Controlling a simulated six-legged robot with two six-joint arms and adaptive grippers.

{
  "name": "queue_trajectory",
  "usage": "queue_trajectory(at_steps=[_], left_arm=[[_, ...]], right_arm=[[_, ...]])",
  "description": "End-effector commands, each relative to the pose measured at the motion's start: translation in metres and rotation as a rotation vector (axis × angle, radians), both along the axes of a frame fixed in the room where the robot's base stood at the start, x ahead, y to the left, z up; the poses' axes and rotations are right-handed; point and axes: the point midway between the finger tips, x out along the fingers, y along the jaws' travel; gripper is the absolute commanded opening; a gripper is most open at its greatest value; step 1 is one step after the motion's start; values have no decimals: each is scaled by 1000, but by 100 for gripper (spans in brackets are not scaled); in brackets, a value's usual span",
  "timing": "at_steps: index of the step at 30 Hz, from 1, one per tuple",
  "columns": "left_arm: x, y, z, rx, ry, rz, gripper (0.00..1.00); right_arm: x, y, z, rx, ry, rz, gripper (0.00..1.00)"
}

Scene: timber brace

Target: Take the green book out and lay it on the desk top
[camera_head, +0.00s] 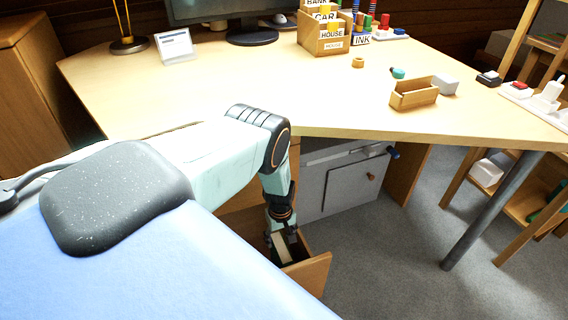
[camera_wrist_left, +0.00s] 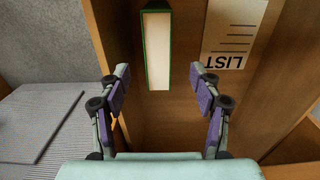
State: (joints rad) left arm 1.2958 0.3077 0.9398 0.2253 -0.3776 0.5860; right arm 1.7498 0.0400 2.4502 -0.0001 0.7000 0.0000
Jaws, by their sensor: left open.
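The green book (camera_wrist_left: 157,50) stands in an open wooden drawer, with its pale page edges and thin green cover edges facing the left wrist camera. In the head view the book (camera_head: 282,249) shows small and partly hidden by my gripper. My left gripper (camera_wrist_left: 162,92) is open and empty above the drawer, its fingers on either side of the line of the book and short of it. It also shows in the head view (camera_head: 284,236), pointing down into the drawer (camera_head: 313,272). The desk top (camera_head: 330,105) is above and behind the drawer. My right gripper is not in view.
A sheet marked LIST (camera_wrist_left: 233,35) lies in the drawer beside the book. On the desk are a wooden box (camera_head: 414,94), a card holder (camera_head: 325,42), a sign (camera_head: 175,46) and a monitor base (camera_head: 252,37). The desk's middle is clear. A grey cabinet (camera_head: 345,180) stands below.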

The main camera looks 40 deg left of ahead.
Motion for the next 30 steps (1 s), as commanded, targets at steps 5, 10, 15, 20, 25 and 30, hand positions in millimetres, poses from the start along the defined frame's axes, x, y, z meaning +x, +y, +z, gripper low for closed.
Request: queue_trajectory(at_steps=[5, 10, 15, 20, 25, 30], left_arm=[[-2, 1, -12, 0, 1, 1, 64], [-2, 2, -28, 1, 0, 0, 64], [2, 4, -43, 1, 0, 0, 64], [7, 7, -62, 1, 0, -1, 64], [7, 7, -77, 1, 0, 0, 64], [9, 7, -79, 2, -1, 1, 64]], right_arm=[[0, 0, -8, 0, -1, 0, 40], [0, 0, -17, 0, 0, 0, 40], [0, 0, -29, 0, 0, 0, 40], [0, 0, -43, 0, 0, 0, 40], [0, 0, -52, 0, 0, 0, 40], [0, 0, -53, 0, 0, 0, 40]])
